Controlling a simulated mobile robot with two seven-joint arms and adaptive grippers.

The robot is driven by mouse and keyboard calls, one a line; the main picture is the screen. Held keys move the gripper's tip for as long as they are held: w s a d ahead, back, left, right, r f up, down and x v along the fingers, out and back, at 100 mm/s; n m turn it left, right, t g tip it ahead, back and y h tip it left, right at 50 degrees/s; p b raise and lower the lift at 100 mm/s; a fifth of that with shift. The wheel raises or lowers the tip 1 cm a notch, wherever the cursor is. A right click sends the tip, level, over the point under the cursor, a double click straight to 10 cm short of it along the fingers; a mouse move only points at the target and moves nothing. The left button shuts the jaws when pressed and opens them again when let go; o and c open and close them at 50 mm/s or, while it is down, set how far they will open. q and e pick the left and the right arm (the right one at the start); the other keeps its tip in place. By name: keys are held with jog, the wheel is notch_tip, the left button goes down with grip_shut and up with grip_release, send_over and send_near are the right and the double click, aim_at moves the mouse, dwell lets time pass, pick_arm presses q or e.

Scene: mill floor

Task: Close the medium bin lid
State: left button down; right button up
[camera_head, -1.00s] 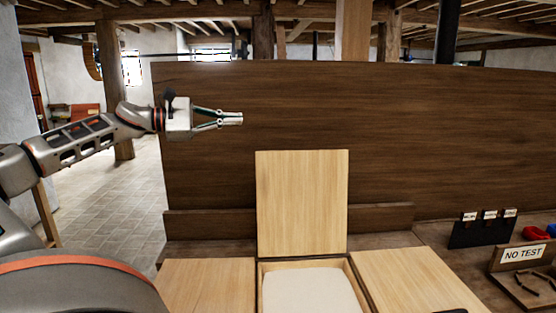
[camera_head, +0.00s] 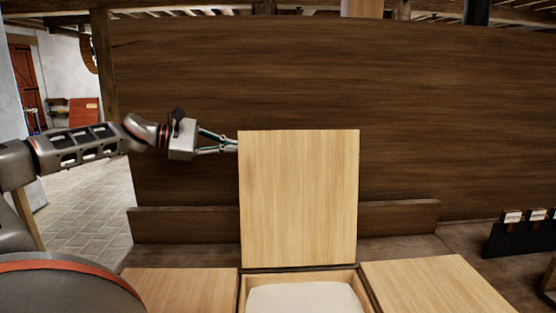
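The open lid (camera_head: 298,198) is a pale wooden panel standing upright at the back of the middle bin (camera_head: 243,290). The bin holds pale, flour-like contents (camera_head: 303,298). My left gripper (camera_head: 232,145) comes in from the left at the height of the lid's upper part. Its fingers converge and look shut, with nothing seen between them. The fingertips meet the lid's left edge in the picture and seem to pass partly behind it; I cannot tell if they touch it. My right gripper is not in view.
Flat closed lids lie on both sides, one at left (camera_head: 185,288) and one at right (camera_head: 430,284). A tall dark wooden panel (camera_head: 400,100) rises behind the bins. A dark rack with small labels (camera_head: 520,238) stands at right.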

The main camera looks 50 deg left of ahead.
aim_at(270, 148)
pick_arm(q)
jog(key=w+d, duration=0.4)
jog(key=w, duration=0.1)
jog(key=w+d+p, duration=0.1)
jog(key=w+d, duration=0.1)
jog(key=shift+w+f, duration=0.2)
jog(key=shift+f, duration=0.15)
dwell(0.4)
jog(key=shift+d, duration=0.1)
